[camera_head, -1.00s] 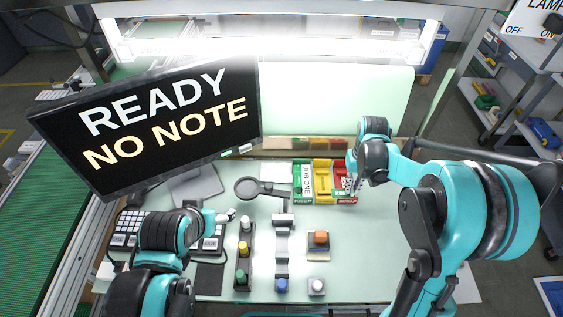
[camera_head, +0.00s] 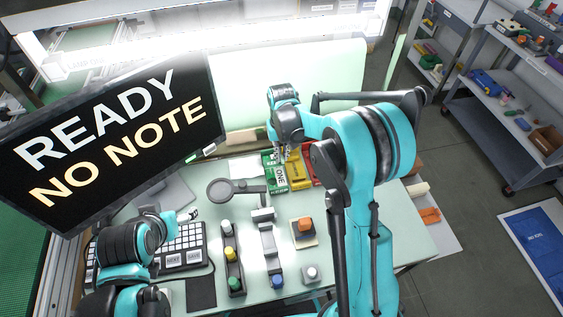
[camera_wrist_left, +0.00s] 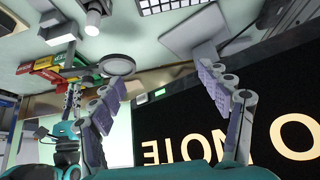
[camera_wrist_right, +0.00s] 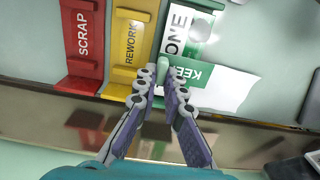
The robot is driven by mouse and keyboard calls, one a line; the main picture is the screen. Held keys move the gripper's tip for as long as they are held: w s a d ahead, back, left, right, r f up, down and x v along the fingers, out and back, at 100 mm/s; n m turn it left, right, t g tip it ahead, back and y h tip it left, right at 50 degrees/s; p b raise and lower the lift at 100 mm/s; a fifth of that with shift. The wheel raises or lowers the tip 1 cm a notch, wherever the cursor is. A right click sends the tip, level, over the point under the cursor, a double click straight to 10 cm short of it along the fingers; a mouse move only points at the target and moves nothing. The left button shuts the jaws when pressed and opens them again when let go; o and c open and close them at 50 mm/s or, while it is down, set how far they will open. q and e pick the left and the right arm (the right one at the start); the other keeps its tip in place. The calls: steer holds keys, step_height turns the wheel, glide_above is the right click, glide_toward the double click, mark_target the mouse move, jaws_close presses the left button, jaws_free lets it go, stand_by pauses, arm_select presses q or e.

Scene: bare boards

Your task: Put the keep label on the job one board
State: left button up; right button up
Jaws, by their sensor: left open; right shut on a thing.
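The job one board (camera_head: 282,181) lies on the bench, green with a white panel reading ONE. It also shows in the right wrist view (camera_wrist_right: 177,33). The green keep label (camera_wrist_right: 188,72), partly hidden, lies slightly askew at the board's back end. My right gripper (camera_head: 281,156) is over that end; in its wrist view the fingertips (camera_wrist_right: 164,85) are shut on the label's pale green grip. Whether the label touches the board I cannot tell. My left gripper (camera_head: 188,215) is open and empty above the keypad; its spread fingers (camera_wrist_left: 162,78) show in its wrist view.
Yellow REWORK (camera_wrist_right: 130,42) and red SCRAP (camera_wrist_right: 83,38) trays stand beside the board. White paper (camera_head: 243,167) and a magnifier (camera_head: 222,190) are nearby. The monitor (camera_head: 115,140) reads READY NO NOTE. Blocks and a row of knobs (camera_head: 232,257) occupy the front.

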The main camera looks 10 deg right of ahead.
mark_target(282, 156)
steer(key=shift+f+b, duration=0.6)
steer(key=shift+f, duration=1.3)
steer(key=shift+f, duration=0.1)
steer(key=o, duration=0.7)
step_height(282, 156, up, 12)
steer(key=p, duration=0.3)
steer(key=shift+r+p, duration=0.2)
steer(key=shift+p, duration=0.15)
steer(key=s+d+r+t, duration=0.2)
steer(key=s+r+t, duration=0.1)
steer(key=s+r, duration=0.6)
steer(key=shift+s+d+f+t, duration=0.3)
steer(key=shift+s+t, duration=0.4)
steer(key=shift+s, duration=1.5)
steer(key=shift+s+d+f+t, duration=0.25)
steer(key=shift+s+t, duration=0.45)
steer(key=shift+s, duration=1.55)
steer(key=shift+s+d+f+t, duration=0.3)
steer(key=shift+s+t, duration=0.4)
steer(key=shift+s, duration=1.5)
